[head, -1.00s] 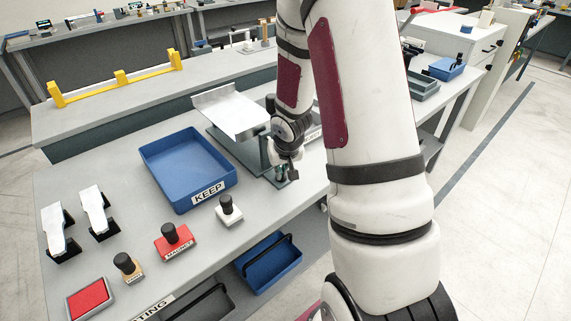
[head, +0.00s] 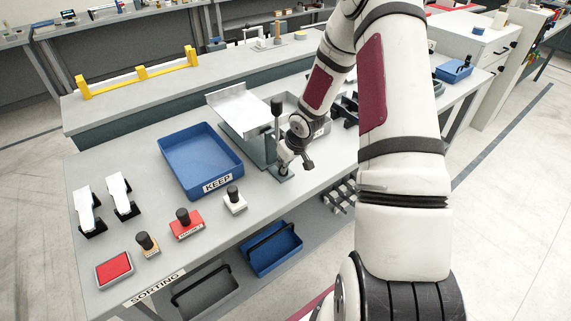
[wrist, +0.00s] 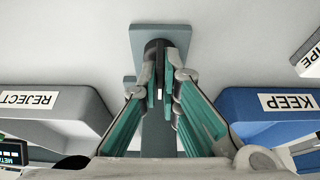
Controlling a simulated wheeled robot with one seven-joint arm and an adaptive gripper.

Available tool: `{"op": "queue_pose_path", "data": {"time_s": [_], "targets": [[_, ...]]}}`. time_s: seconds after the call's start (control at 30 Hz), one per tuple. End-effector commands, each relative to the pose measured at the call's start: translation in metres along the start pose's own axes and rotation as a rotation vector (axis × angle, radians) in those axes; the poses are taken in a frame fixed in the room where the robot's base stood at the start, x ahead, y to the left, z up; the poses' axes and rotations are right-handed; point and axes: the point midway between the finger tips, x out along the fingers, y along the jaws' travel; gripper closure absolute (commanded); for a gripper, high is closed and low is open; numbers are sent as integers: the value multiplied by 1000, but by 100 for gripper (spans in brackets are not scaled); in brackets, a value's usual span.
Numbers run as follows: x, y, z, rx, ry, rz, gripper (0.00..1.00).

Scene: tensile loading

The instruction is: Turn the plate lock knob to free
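The plate lock knob (wrist: 154,50) is dark with a small white mark and sits on a grey-green base plate (wrist: 150,30) in the wrist view. My gripper (wrist: 165,75) reaches over it with its fingers close together, one on each side, and looks shut on it; the fingers hide much of the knob. In the head view my gripper (head: 285,170) is low at the front foot of the stand, hiding the knob. The pale tilted plate (head: 240,110) is on this stand, with a black-topped lever (head: 277,110) beside it.
A blue KEEP tray (head: 183,185) stands left of the stand; it also shows at right in the wrist view (wrist: 255,125). A grey REJECT tray (wrist: 75,115) is on the other side. Stamps, including a red one (head: 187,229), stand along the front edge of the table.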

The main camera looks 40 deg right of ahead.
Motion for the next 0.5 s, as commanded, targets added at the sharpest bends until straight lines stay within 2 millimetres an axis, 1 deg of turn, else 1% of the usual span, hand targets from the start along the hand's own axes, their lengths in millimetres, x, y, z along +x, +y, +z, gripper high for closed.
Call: {"op": "queue_pose_path", "data": {"time_s": [0.23,0.33,0.37,0.5], "targets": [[1,-1,2,-3,-6,-2,100],[1,-1,2,-3,-6,-1,77],[1,-1,2,-3,-6,-1,75],[1,-1,2,-2,-4,-1,75]]}}
